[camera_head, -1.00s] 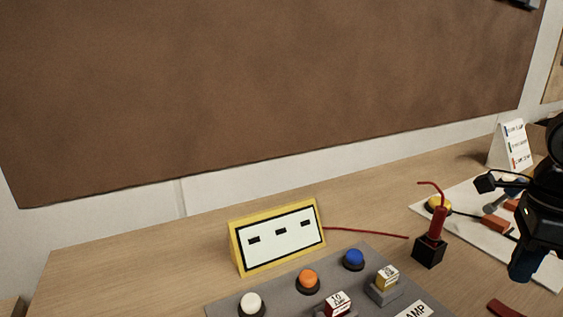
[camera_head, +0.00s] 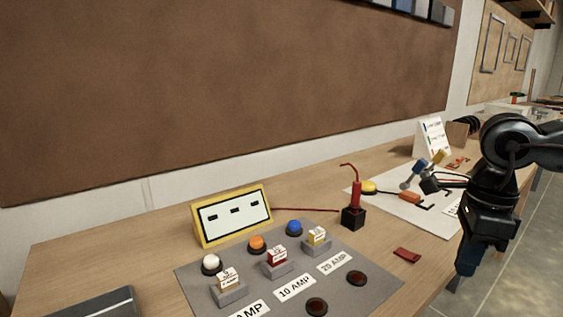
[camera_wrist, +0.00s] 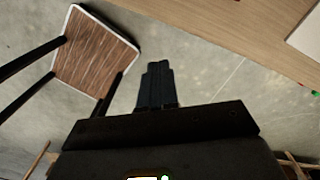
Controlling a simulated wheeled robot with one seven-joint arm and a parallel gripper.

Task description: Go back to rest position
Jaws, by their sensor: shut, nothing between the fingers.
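My gripper (camera_head: 467,262) hangs at the right in the head view, fingers pointing down beyond the table's front edge. In the wrist view its fingers (camera_wrist: 157,84) are together and empty, with the grey floor below. My black arm reaches in from the right. The wooden table (camera_head: 110,250) runs along the wall and also shows at the upper right of the wrist view (camera_wrist: 220,22).
A grey panel (camera_head: 200,284) with buttons and fuse blocks, a yellow-framed display (camera_head: 232,216) and a red probe in a black block (camera_head: 353,215) stand on the table. A white board (camera_head: 395,208) lies behind my gripper. A wood-topped stool (camera_wrist: 95,50) stands on the floor.

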